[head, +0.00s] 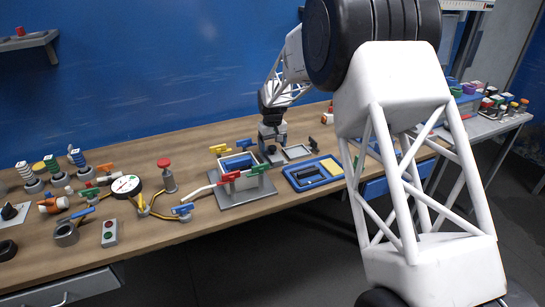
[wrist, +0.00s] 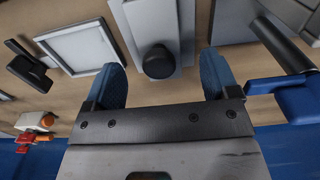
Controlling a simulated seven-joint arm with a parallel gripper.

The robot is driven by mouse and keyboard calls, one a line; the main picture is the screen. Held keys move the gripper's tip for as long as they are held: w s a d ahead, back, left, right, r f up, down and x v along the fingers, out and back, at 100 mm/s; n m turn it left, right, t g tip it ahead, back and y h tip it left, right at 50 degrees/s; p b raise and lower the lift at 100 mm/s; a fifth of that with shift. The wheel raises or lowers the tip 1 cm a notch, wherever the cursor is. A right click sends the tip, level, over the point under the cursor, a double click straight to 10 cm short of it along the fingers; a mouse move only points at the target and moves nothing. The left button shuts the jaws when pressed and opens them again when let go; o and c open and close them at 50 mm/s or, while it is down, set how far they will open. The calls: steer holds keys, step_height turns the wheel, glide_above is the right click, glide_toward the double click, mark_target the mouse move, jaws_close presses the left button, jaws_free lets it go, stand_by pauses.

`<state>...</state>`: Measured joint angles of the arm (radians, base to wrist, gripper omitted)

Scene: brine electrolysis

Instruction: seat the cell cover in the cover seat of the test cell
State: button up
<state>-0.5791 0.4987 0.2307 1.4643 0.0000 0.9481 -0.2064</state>
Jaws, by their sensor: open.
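The cell cover appears to be the light grey plate with a round black knob (wrist: 158,62) in the wrist view. My gripper (wrist: 163,78) is open, its blue fingertips to either side of the plate and knob; a gap shows beside the knob, and contact cannot be told. In the head view my gripper (head: 271,152) is low at the back of the bench, just behind and right of the test cell (head: 241,190). The cover is mostly hidden there.
A grey square frame (head: 298,152) lies right of my gripper; it also shows in the wrist view (wrist: 85,45). A blue tray (head: 296,183) with a yellow pad and a black item lies right of the cell. A gauge (head: 126,185) and valves crowd the left.

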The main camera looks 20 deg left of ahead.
mark_target(273, 147)
steer(key=shift+w+f, duration=0.15)
steer(key=shift+f, duration=1.9)
steer(key=shift+c, duration=0.2)
steer(key=c, duration=1)
steer(key=shift+c, duration=0.2)
steer(key=shift+r, duration=5)
